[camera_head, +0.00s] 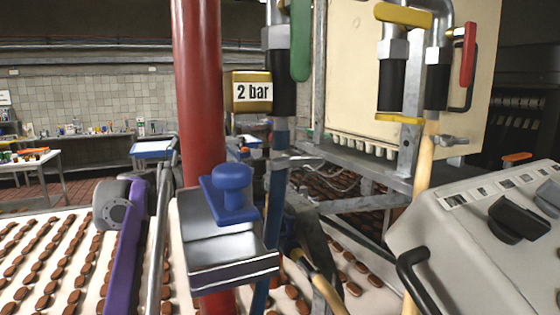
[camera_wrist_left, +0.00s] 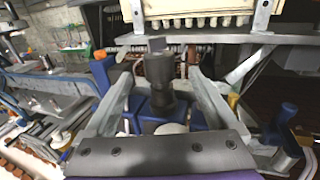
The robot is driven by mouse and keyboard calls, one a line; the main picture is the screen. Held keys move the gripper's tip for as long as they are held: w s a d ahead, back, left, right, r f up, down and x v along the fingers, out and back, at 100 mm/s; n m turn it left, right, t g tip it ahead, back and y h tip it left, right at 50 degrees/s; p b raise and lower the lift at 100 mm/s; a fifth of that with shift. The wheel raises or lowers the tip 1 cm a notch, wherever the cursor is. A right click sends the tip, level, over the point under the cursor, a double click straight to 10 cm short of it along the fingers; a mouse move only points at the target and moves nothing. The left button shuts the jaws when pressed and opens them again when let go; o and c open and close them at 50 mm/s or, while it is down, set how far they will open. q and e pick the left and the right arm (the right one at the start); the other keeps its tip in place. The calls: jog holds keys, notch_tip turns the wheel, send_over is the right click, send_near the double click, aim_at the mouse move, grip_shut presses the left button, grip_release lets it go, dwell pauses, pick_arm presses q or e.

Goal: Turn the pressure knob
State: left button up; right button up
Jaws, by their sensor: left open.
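A blue knob (camera_head: 232,178) with a flat blue base stands on a grey metal box (camera_head: 235,258) in the head view. It also shows at the right in the left wrist view (camera_wrist_left: 287,113). No label marks which part is the pressure knob. My left gripper (camera_wrist_left: 162,75) is open in its wrist view, left of the blue knob and apart from it. A dark upright cylinder (camera_wrist_left: 159,72) appears between its fingers; I cannot tell whether they touch it. In the head view its fingers are not clearly visible.
A red column (camera_head: 200,90) stands behind the grey box. White conveyors carry rows of brown biscuits (camera_head: 40,265). A cream panel (camera_head: 350,60) with pipes and coloured handles is at upper right. A grey console (camera_head: 450,240) with a black handle fills the lower right.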

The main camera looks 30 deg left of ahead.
pick_arm(q)
jog(key=p+x, duration=0.1)
jog(key=x, duration=0.9)
pick_arm(e)
jog(key=shift+w+a+r, duration=0.1)
jog(key=shift+w+r, duration=0.05)
jog(key=shift+r, duration=0.45)
jog(key=shift+w+r, duration=0.15)
jog(key=shift+r, duration=0.4)
pick_arm(q)
jog(key=c, duration=1.3)
jog(key=shift+r, duration=0.1)
jog(key=shift+c, duration=0.3)
